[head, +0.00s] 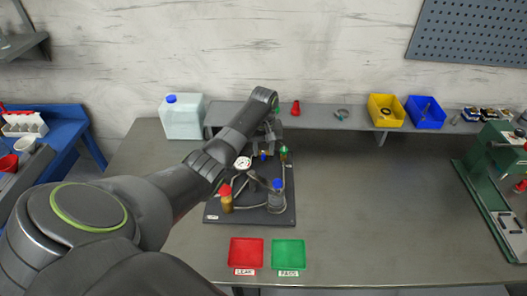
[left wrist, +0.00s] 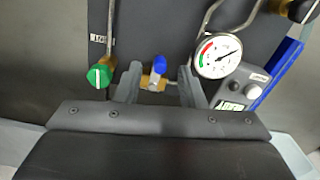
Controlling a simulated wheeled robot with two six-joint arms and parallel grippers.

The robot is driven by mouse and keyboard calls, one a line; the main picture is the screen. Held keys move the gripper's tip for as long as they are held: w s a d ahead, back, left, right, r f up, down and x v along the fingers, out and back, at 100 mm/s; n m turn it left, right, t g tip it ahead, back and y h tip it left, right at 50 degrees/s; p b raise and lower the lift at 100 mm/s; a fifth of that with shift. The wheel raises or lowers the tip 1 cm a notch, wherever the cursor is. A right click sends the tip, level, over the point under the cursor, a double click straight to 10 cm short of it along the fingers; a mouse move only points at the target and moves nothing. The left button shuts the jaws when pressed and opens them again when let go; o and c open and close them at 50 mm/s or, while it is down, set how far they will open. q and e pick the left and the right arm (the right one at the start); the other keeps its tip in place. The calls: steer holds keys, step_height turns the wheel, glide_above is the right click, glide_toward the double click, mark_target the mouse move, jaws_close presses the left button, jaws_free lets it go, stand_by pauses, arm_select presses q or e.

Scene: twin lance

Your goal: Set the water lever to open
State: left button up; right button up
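A small lever with a blue grip (left wrist: 159,64) sits on a brass valve body (left wrist: 147,81) in the left wrist view. In the head view a bit of blue (head: 263,156) shows below my left gripper (head: 266,146). In the left wrist view my left gripper (left wrist: 160,88) is open, its two fingers apart on either side of the lever. Contact with the lever cannot be told. A green knob (left wrist: 98,76) is left of the fingers and a round gauge (left wrist: 218,56) is right of them. My right gripper is not in view.
Red (head: 246,253) and green (head: 289,254) trays lie in front. A shelf (head: 350,122) runs behind.

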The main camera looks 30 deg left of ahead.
arm_select(q)
steer(key=shift+f, duration=1)
jaws_close()
